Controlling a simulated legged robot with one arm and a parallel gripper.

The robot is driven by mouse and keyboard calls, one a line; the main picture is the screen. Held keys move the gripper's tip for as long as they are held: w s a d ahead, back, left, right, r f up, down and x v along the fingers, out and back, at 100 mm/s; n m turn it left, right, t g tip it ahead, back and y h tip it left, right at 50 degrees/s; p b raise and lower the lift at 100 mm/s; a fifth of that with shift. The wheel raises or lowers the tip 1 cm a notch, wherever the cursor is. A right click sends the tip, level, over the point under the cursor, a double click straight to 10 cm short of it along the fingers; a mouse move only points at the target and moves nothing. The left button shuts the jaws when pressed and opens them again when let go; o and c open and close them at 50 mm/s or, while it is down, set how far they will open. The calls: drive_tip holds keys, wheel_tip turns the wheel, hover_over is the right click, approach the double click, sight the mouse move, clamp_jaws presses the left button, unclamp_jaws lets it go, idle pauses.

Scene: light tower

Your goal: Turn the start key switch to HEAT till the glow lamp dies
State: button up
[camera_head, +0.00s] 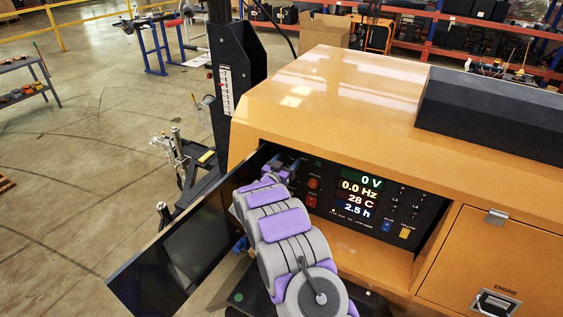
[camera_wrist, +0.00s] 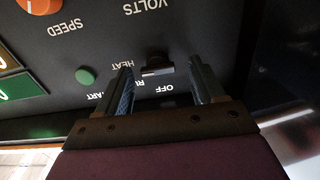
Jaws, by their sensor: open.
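The start key switch (camera_wrist: 158,71) shows in the wrist view as a small dark key bar, with the words OFF, RUN, HEAT and START lettered around it, upside down in this view. My gripper (camera_wrist: 160,64) is open, with one finger on each side of the key and a gap visible on both sides. In the head view my gripper (camera_head: 279,166) is at the left end of the control panel (camera_head: 430,214), and my arm hides the switch. Small lit marks (camera_head: 349,211) show under the displays; I cannot tell which is the glow lamp.
The digital displays (camera_head: 360,188) read 0 V, 0.0 Hz, 28 C and 2.5 h. The open dark panel door (camera_head: 160,262) stands left of my arm. The orange housing (camera_head: 330,90) overhangs the panel.

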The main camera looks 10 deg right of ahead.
drive_tip(key=p+v, duration=0.1)
drive_tip(key=v, duration=1.6)
drive_tip(key=shift+a, duration=0.2)
